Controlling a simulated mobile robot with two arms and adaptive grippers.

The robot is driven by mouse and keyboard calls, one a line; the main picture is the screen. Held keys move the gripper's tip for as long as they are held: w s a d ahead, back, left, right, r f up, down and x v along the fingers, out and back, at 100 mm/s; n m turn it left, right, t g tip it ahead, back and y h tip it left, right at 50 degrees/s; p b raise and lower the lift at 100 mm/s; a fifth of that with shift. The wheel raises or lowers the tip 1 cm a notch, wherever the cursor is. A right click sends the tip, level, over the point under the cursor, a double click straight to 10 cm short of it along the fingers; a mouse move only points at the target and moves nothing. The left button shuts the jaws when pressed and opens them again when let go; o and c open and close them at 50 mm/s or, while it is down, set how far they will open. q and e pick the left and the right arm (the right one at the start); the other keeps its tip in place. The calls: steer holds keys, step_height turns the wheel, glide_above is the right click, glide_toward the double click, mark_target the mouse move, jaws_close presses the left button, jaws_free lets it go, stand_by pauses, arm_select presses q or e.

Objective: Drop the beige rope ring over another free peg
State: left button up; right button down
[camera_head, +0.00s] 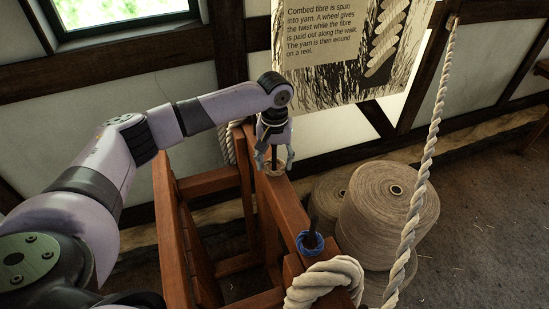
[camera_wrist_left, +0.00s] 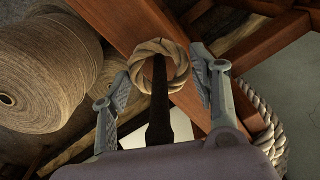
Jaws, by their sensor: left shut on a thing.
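The beige rope ring (camera_head: 275,172) is at the far end of the wooden beam, between the fingers of my left gripper (camera_head: 276,160). In the left wrist view the ring (camera_wrist_left: 158,62) encircles a dark upright peg (camera_wrist_left: 160,105) and appears low, close to the beam. The fingers of my left gripper (camera_wrist_left: 158,84) stand on either side of it. A blue rope ring (camera_head: 310,243) sits around a nearer dark peg (camera_head: 314,217) on the same beam. My right gripper is not in view.
The reddish wooden frame (camera_head: 170,230) carries the beam. A thick pale rope coil (camera_head: 325,280) hangs at its near end, and a taut rope (camera_head: 428,160) runs upward at the right. Large twine spools (camera_head: 385,225) stand beside it. A printed panel (camera_head: 335,60) is behind.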

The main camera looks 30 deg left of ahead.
arm_select(q)
steer(key=shift+f, duration=0.3)
steer(key=o, duration=0.9)
step_height(320, 180, up, 12)
steer(key=shift+f, duration=0.15)
stand_by(0.5)
